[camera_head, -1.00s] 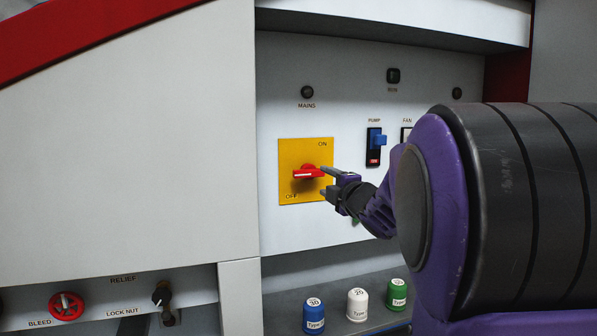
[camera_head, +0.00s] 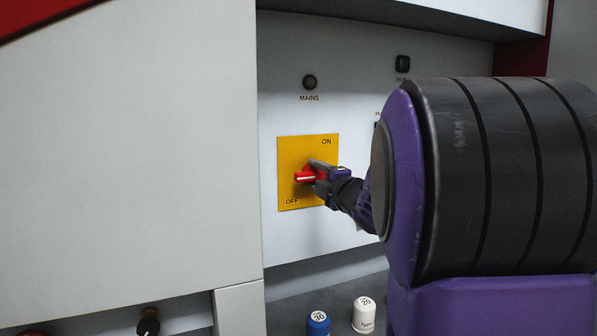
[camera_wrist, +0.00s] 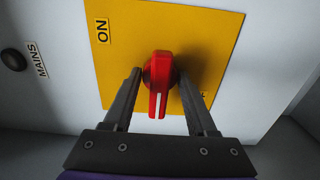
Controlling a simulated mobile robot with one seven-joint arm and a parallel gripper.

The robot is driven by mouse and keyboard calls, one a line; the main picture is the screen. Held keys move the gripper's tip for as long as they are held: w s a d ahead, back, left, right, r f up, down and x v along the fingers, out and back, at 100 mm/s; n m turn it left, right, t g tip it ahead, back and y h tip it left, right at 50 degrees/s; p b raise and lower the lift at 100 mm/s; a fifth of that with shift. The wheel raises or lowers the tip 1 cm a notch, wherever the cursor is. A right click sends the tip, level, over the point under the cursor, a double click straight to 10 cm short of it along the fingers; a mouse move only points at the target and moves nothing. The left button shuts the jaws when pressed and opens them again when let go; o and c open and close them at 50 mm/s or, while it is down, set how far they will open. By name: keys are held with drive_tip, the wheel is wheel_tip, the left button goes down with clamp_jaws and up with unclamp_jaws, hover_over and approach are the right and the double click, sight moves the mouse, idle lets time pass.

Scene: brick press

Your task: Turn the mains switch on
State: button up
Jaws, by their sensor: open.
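The mains switch is a red rotary handle (camera_head: 306,177) on a yellow plate (camera_head: 291,150) marked ON at the upper right and OFF at the lower left. Its white line lies roughly level in the head view. My gripper (camera_head: 316,176) is at the handle, partly hiding its right side. In the wrist view the red handle (camera_wrist: 160,85) stands between the two open fingers of my gripper (camera_wrist: 160,88), with a visible gap on each side. The ON label (camera_wrist: 102,31) shows clearly there; the OFF label is mostly hidden behind a finger.
The dark round MAINS lamp (camera_head: 310,82) sits above the plate. A dark RUN lamp (camera_head: 403,64) is to its right. My arm hides the pump and fan switches. A blue cap (camera_head: 317,323) and a white cap (camera_head: 364,314) stand on the ledge below.

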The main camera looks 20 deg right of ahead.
drive_tip(key=shift+w, duration=0.25)
clamp_jaws()
